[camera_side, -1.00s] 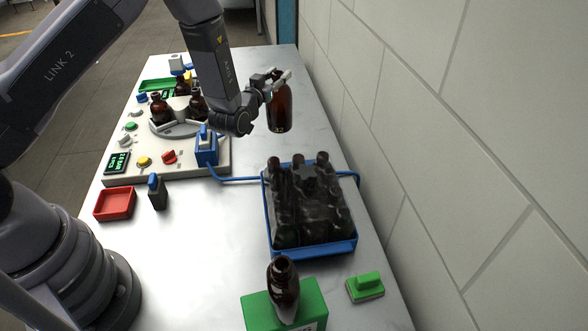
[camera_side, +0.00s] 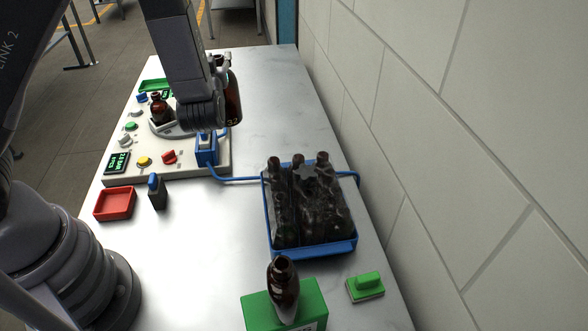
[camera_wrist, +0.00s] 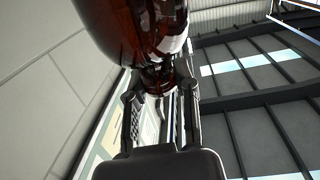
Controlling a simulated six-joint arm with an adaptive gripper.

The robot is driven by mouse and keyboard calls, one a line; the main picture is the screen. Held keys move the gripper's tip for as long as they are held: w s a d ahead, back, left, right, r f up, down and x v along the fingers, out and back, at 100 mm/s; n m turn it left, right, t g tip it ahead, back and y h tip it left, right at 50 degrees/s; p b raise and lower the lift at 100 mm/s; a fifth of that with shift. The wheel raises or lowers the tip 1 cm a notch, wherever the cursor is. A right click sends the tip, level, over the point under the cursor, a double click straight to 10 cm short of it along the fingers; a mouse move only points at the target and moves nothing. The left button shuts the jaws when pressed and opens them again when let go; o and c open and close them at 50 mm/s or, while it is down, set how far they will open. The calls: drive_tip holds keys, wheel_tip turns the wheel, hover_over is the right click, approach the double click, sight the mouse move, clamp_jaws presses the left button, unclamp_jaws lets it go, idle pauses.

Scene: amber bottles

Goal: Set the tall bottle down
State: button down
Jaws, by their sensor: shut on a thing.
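My gripper (camera_side: 222,68) is shut on the neck of an amber bottle (camera_side: 233,100) with a white mark low on its side. The bottle is upright in the side view, partly hidden behind my wrist, and appears above the table. In the wrist view the bottle (camera_wrist: 135,25) fills the top, with its neck between the fingers of my gripper (camera_wrist: 160,95). A second amber bottle (camera_side: 284,284) stands on a green block (camera_side: 314,297) at the front. Another amber bottle (camera_side: 160,108) stands on the round holder of the white machine.
A blue crate (camera_side: 318,249) of dark bottles stands at the middle right. The white machine panel (camera_side: 136,167) with buttons is at the left. Bare table lies behind the crate, beside the wall (camera_side: 450,150).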

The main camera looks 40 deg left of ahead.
drive_tip(key=s+a+n+g+y, duration=0.2)
drive_tip(key=s+n+g+y, duration=0.35)
drive_tip(key=s, duration=0.45)
wheel_tip(320, 180, down, 17)
drive_tip(key=shift+a+f+g, duration=0.2)
drive_tip(key=shift+a+g, duration=0.05)
drive_tip(key=shift+g, duration=0.1)
drive_tip(key=shift+f+m+h, duration=0.1)
drive_tip(key=shift+m+h, duration=0.15)
drive_tip(key=c, duration=0.8)
unclamp_jaws()
drive_tip(key=shift+c, duration=0.2)
